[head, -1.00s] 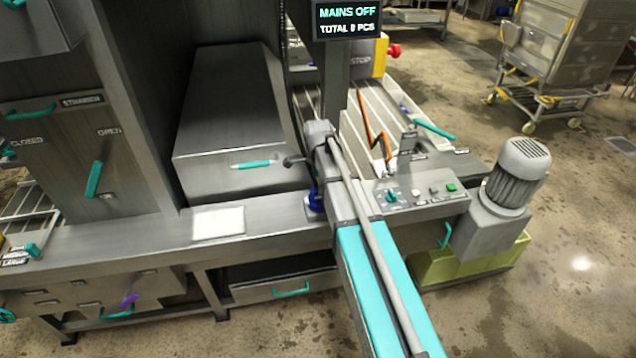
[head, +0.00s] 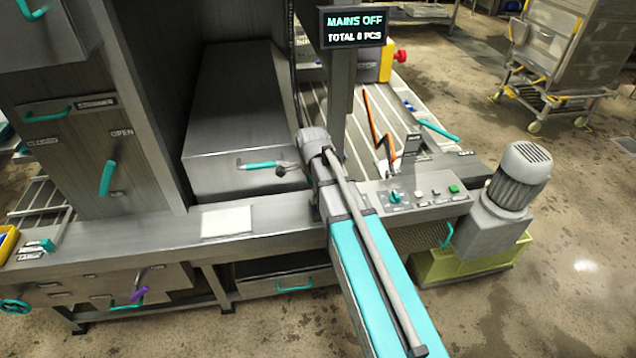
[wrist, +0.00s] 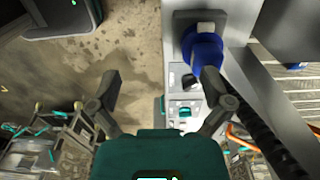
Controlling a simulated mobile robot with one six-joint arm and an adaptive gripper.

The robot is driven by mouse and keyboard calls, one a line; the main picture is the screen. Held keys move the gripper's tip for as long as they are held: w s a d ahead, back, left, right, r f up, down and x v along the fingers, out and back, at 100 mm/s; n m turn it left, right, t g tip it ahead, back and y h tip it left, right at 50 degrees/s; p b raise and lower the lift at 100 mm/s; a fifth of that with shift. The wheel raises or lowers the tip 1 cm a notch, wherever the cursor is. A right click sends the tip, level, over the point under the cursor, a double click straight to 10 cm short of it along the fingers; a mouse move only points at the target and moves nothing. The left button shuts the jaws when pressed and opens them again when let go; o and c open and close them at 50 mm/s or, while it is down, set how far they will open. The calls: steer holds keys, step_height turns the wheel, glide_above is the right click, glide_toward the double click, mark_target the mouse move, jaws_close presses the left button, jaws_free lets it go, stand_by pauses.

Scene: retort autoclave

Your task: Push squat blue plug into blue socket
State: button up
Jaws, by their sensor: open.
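A blue plug (wrist: 204,52) with a thick black ribbed cable (wrist: 262,125) shows at the upper right of the wrist view. It sits at a grey block (wrist: 197,18) with a pale part on top. No separate blue socket can be made out, and I cannot tell how deep the plug is seated. My gripper (wrist: 168,90) is open and empty, its fingers spread wide, with the plug up and right of the gap, near the right finger. In the head view my arm hides the plug.
A steel bench with a white sheet (head: 227,222) runs along the front. A steel box (head: 245,175) with a teal handle stands behind it. A button panel (head: 425,198) and a motor (head: 520,178) are on the right. The display (head: 354,28) reads MAINS OFF.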

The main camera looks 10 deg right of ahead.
steer(key=s+a, duration=0.4)
steer(key=s, duration=0.4)
steer(key=shift+r+p, duration=0.35)
steer(key=shift+r, duration=0.05)
steer(key=shift+s, duration=0.15)
steer(key=s+d+n, duration=0.5)
steer(key=d+n, duration=0.3)
steer(key=n, duration=1)
steer(key=shift+s, duration=0.35)
stand_by(0.4)
stand_by(0.9)
